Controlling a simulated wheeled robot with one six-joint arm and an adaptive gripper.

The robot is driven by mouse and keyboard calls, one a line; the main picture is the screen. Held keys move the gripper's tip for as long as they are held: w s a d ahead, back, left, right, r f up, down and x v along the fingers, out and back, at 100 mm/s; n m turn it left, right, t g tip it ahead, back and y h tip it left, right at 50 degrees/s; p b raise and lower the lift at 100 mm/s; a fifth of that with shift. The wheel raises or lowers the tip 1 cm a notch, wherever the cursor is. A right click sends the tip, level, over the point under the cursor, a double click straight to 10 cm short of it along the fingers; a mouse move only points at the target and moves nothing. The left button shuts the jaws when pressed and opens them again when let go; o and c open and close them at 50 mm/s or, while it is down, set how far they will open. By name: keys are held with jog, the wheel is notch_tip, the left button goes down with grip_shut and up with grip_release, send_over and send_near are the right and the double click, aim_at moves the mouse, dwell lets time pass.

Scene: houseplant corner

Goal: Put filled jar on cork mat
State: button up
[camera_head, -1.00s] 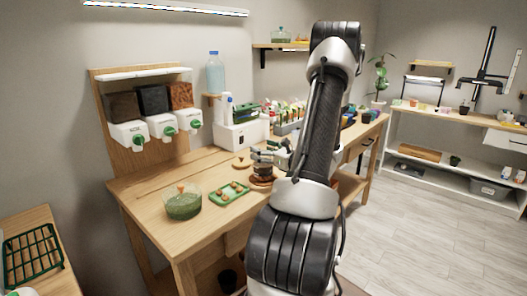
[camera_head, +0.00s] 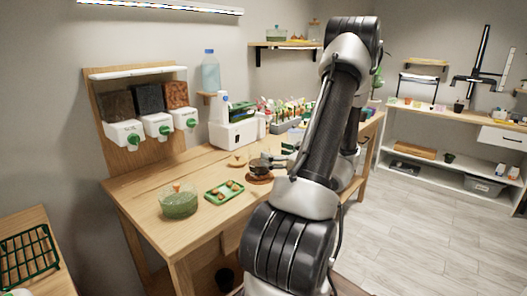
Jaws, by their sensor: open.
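A small dark-filled jar (camera_head: 257,166) stands upright on a round brown cork mat (camera_head: 260,181) on the wooden bench. The jar is small in the picture, and its right side is close to my gripper. My gripper (camera_head: 280,156) is open, just right of and above the jar. Whether a finger touches the jar is too small to tell. My arm hides part of the bench to the right.
A pale wooden disc (camera_head: 237,161) lies behind the mat. A white machine (camera_head: 234,132) and seedling trays (camera_head: 285,124) line the back.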

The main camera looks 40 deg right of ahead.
jog(key=s, duration=0.4)
jog(key=s+a+r+n+g+y, duration=0.1)
jog(key=a+r+n+g+y, duration=0.2)
jog(key=a+n, duration=0.45)
jog(key=s+a+r+n+g+y, duration=0.1)
jog(key=a+n+g+y, duration=0.3)
jog(key=a, duration=0.6)
jog(key=s+a+r+n+g+y, duration=0.1)
jog(key=a+r+n+g+y, duration=0.1)
jog(key=a+n+g, duration=0.55)
jog(key=s+a+r+n+g+h, duration=0.2)
jog(key=s+a+n+h, duration=0.3)
jog(key=s+n, duration=0.25)
notch_tip(320, 180, up, 6)
jog(key=d+n+t+h, duration=0.2)
jog(key=n+h, duration=0.3)
jog(key=n, duration=0.3)
jog(key=shift+s+d+f+n+t, duration=0.2)
jog(key=shift+s+n+t, duration=0.15)
jog(key=shift+s+t, duration=0.1)
